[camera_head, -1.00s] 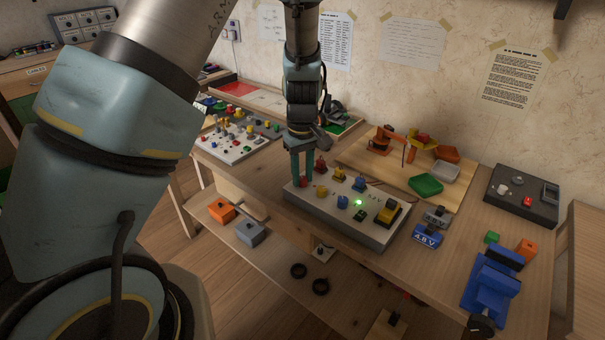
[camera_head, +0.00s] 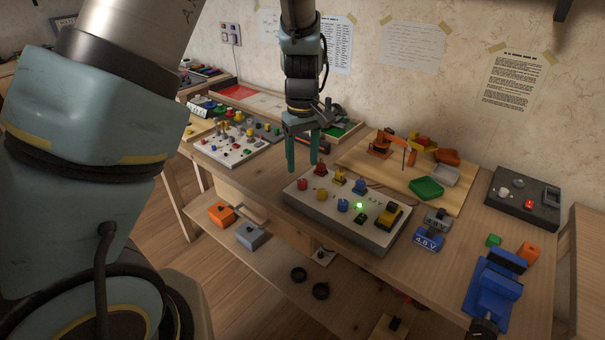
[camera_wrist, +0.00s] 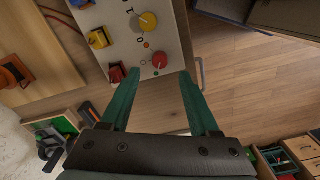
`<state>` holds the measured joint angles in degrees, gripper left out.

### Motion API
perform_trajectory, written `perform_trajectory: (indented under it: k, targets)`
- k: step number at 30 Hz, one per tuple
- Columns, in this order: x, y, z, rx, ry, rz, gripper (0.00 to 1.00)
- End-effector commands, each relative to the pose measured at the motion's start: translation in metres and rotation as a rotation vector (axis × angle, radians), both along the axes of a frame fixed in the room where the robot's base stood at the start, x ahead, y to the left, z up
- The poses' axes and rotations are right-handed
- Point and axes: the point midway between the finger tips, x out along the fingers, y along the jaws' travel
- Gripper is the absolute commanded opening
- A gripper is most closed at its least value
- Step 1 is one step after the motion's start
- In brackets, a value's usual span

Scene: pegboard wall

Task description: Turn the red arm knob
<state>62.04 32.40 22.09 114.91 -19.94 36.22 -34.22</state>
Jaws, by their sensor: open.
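The control box (camera_head: 345,224) is a light panel with coloured knobs on the workbench. At its left end are a round red knob (camera_head: 302,184) and a blocky red knob (camera_head: 320,169) behind it. The wrist view shows the round red knob (camera_wrist: 160,60) and the blocky red knob (camera_wrist: 116,73) too. I cannot tell for sure which is the arm knob. My gripper (camera_head: 302,169) is open and empty, above and just behind the box's left end. In the wrist view my gripper (camera_wrist: 159,73) has its green fingertips apart, with the round red knob just beyond the gap.
Yellow and blue knobs and a lit green light (camera_head: 359,206) share the panel. A small orange robot arm model (camera_head: 382,143) stands on a wooden board behind. A blue vise (camera_head: 493,283) is at the right. Another knob panel (camera_head: 232,145) lies to the left.

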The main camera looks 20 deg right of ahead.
Motion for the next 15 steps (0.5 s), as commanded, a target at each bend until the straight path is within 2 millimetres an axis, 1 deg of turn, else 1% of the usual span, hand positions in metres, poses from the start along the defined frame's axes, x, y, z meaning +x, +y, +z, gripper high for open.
perform_trajectory:
  k: [1, 3, 7, 10, 15]
  targets:
    - [0.0, -0.001, 0.01, -0.005, -0.003, 0.0, 0.62]
    - [0.0, -0.001, 0.023, -0.004, -0.002, -0.001, 0.62]
    - [0.0, -0.001, 0.041, -0.003, -0.001, -0.001, 0.62]
    - [0.0, -0.001, 0.048, -0.001, -0.001, 0.0, 0.62]
    - [0.0, 0.0, 0.052, 0.001, 0.0, 0.001, 0.62]
